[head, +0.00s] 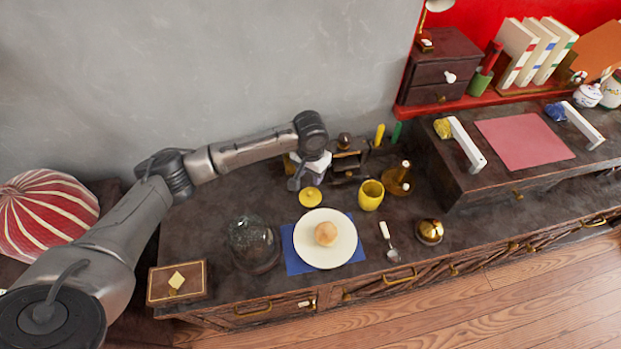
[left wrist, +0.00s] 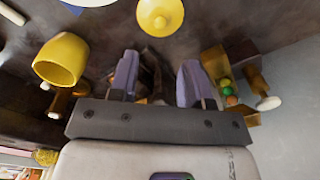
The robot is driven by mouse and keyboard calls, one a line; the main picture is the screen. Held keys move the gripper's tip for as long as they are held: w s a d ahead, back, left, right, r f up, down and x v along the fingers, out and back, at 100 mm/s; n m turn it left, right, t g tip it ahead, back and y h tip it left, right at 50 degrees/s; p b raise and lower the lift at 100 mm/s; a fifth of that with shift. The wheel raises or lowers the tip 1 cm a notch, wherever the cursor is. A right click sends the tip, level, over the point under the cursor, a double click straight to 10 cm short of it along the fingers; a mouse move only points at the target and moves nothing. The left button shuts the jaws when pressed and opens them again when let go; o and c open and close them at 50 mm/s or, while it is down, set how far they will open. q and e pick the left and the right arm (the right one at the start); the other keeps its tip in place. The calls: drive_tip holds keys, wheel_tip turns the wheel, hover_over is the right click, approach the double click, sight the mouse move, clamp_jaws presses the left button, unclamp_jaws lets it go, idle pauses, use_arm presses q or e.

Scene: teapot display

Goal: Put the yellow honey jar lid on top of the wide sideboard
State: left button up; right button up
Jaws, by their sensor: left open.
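The yellow honey jar lid (head: 310,196) lies on the dark top of the wide sideboard (head: 200,229), behind the white plate. It also shows at the top of the left wrist view (left wrist: 160,15), with a small knob at its centre. The open yellow jar (head: 371,195) stands to its right; it also shows in the left wrist view (left wrist: 62,60). My left gripper (head: 297,183) is just behind and left of the lid, apart from it. Its two fingers (left wrist: 158,72) are open with no object held between them. My right gripper is not in view.
A plate (head: 342,246) with a bun (head: 326,234) lies on a blue cloth. A glass dome (head: 253,244), a wooden box (head: 176,282), a spoon (head: 390,242) and a brass bell (head: 429,232) stand around it. A raised cabinet (head: 470,192) is at right; the wall is close behind.

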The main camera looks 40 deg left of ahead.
use_arm(q)
drive_tip(key=shift+r, duration=1.3)
